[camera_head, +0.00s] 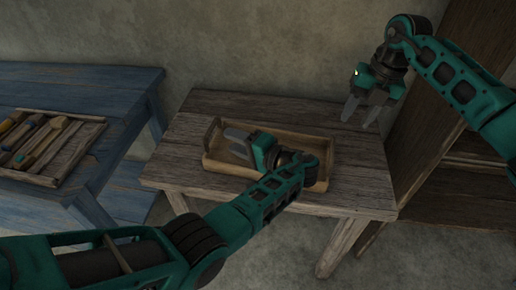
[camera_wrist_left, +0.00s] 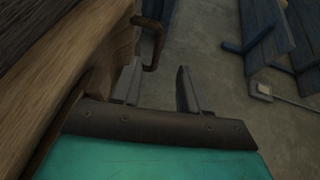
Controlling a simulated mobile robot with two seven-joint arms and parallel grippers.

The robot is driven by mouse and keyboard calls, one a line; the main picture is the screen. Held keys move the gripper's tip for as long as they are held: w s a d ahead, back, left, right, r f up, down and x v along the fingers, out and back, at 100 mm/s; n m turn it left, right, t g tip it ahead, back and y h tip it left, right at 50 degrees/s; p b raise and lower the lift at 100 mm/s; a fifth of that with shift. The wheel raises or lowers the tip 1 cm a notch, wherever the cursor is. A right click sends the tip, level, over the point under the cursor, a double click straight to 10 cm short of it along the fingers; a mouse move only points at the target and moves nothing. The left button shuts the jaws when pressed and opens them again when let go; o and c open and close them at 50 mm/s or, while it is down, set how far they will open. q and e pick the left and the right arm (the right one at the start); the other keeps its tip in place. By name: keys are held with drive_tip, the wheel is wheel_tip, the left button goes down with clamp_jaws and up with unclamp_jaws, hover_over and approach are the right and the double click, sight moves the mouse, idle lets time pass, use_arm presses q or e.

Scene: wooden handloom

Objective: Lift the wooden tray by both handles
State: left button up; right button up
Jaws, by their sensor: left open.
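The wooden tray (camera_head: 262,183) lies on a small wooden table. Its left handle (camera_head: 211,131) stands up at the tray's left end. The right handle is hidden behind my left wrist and arm. My left gripper (camera_head: 236,143) is open over the left part of the tray, its fingers pointing toward the left handle. In the left wrist view a dark curved handle (camera_wrist_left: 154,52) shows just beyond the open fingers (camera_wrist_left: 156,88), with nothing between them. My right gripper (camera_head: 362,111) is open and empty, above the table's right end, apart from the tray.
The wooden table (camera_head: 190,165) has bare top around the tray. A blue bench (camera_head: 75,85) at the left holds a rack of several tools (camera_head: 45,145). A tall wooden frame (camera_head: 430,120) stands close to the table's right side. A wall is behind.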

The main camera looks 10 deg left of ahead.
sight(333, 147)
use_arm(q)
drive_tip(key=shift+w+d+r, duration=0.1)
drive_tip(key=shift+w+d, duration=0.05)
drive_tip(key=shift+d, duration=0.25)
use_arm(e)
drive_tip(key=shift+w+a, duration=0.15)
drive_tip(key=shift+a, duration=0.2)
use_arm(q)
drive_tip(key=x, duration=1.3)
use_arm(e)
drive_tip(key=f, duration=0.4)
drive_tip(key=a+f, duration=0.1)
drive_tip(key=f, duration=0.3)
drive_tip(key=a+f, duration=0.1)
drive_tip(key=f, duration=0.3)
drive_tip(key=shift+a+f, duration=0.25)
drive_tip(key=shift+f, duration=0.05)
use_arm(q)
drive_tip(key=shift+d, duration=0.1)
drive_tip(key=shift+c, duration=0.4)
use_arm(e)
drive_tip(key=shift+c, duration=0.5)
use_arm(q)
drive_tip(key=c, duration=0.6)
use_arm(e)
drive_tip(key=c, duration=0.6)
use_arm(q)
clamp_jaws()
use_arm(e)
clamp_jaws()
